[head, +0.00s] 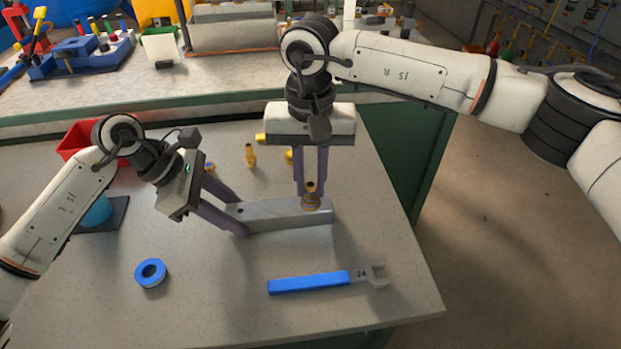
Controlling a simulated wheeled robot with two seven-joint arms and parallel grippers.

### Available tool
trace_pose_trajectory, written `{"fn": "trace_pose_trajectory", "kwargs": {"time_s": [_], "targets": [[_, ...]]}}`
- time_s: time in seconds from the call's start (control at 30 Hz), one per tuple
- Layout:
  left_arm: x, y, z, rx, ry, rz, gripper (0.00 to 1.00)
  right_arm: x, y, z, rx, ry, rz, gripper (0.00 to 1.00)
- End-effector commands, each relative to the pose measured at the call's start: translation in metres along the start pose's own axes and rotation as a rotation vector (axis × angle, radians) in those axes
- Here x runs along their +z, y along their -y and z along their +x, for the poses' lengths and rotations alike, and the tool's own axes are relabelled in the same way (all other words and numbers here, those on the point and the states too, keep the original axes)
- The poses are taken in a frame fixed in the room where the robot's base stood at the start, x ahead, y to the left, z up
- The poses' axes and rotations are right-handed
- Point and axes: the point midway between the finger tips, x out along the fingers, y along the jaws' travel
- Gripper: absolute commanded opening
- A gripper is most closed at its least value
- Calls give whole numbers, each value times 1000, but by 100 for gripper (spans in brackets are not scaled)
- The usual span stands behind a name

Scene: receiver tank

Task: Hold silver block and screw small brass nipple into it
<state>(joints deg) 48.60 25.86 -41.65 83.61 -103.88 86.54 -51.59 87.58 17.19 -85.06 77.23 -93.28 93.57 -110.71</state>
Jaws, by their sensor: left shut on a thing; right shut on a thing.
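The silver block (285,217) lies lengthwise on the grey table. My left gripper (238,220) is shut on the block's left end, with fingers coming down from the upper left. A small brass nipple (311,194) stands upright at the top of the block's right end. My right gripper (310,197) points straight down from above and is shut on the nipple. How deep the nipple sits in the block cannot be told. A dark hole shows on the block's left part.
A blue-handled wrench (310,282) and a blue tape ring (151,272) lie in front of the block. Brass fittings (250,155) stand behind it. A red bin (80,140) is at the back left. The table's right edge is near the wrench.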

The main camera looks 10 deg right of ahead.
Motion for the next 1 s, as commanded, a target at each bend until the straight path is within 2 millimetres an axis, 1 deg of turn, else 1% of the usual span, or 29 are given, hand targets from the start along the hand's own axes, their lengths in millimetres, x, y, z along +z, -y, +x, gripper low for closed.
{"fn": "trace_pose_trajectory", "kwargs": {"time_s": [0.03,0.27,0.3,0.33,0.43,0.47,0.67,0.77,0.87,1.0], "targets": [[-1,0,0,0,-1,-1,0,0,0,1,1,1,135,0],[-1,0,0,0,-1,-1,0,0,0,2,3,1,819,0],[-1,0,0,0,-1,-1,0,0,0,2,4,1,938,0],[-1,0,0,0,-1,-1,0,0,0,2,4,0,951,21],[-1,0,0,0,-1,-1,0,0,0,2,3,0,940,38],[-1,0,0,0,-1,-1,0,0,0,2,3,0,939,40],[-1,0,0,0,-1,-1,0,0,0,2,3,0,938,40],[-1,0,0,0,-1,-1,0,0,0,-2,1,0,938,40],[0,0,0,0,-1,-1,0,-1,0,-14,-1,-1,938,40],[-1,0,0,0,-1,-1,0,-1,0,-35,-2,-2,938,40]]}}
